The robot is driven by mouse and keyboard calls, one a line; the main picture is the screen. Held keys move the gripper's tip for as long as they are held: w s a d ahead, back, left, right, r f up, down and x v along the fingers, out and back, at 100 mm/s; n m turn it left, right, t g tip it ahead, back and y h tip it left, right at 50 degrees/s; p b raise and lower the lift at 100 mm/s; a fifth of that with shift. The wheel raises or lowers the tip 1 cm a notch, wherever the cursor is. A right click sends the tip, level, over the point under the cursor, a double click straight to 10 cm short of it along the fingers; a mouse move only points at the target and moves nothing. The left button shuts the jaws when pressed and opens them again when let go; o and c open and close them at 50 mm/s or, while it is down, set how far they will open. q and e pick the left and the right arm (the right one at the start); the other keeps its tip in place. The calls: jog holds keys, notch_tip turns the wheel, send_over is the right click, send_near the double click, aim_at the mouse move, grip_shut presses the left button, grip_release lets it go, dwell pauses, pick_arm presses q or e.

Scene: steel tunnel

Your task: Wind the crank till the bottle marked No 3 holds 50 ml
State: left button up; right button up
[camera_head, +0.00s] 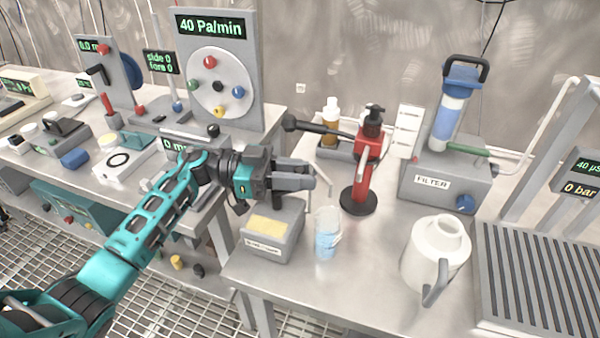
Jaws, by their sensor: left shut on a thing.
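My left gripper (292,180) is at the middle of the view, above a grey box with a yellow top (267,226). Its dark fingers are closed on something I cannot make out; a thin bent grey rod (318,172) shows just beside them. I cannot tell whether this rod is the crank. A display starting "0 m" (175,144) is partly hidden behind my left arm. A clear beaker with pale blue liquid (327,240) stands right of the grey box. A brown bottle with a white cap (330,122) stands behind. No label "No 3" is readable. My right gripper is out of view.
A red stand with a black lever (362,165) is close right of the gripper. A white jug (433,252), a FILTER unit (445,180) and a slatted grate (540,275) fill the right. A dial panel (219,75) stands behind. Bench front is mostly clear.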

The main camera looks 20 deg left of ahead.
pick_arm(q)
grip_shut()
jog(key=shift+s+d+m+g, duration=0.15)
jog(key=shift+m+g, duration=0.25)
jog(key=shift+g, duration=0.25)
jog(key=shift+s+m+g, duration=0.15)
jog(key=shift+m+g, duration=0.25)
jog(key=shift+g, duration=0.25)
jog(key=o, duration=0.7)
grip_release()
jog(key=shift+o, duration=0.2)
jog(key=shift+s+a+b, duration=0.15)
jog(key=shift+a+b, duration=0.2)
jog(key=shift+a, duration=3.45)
jog(key=shift+c, duration=0.2)
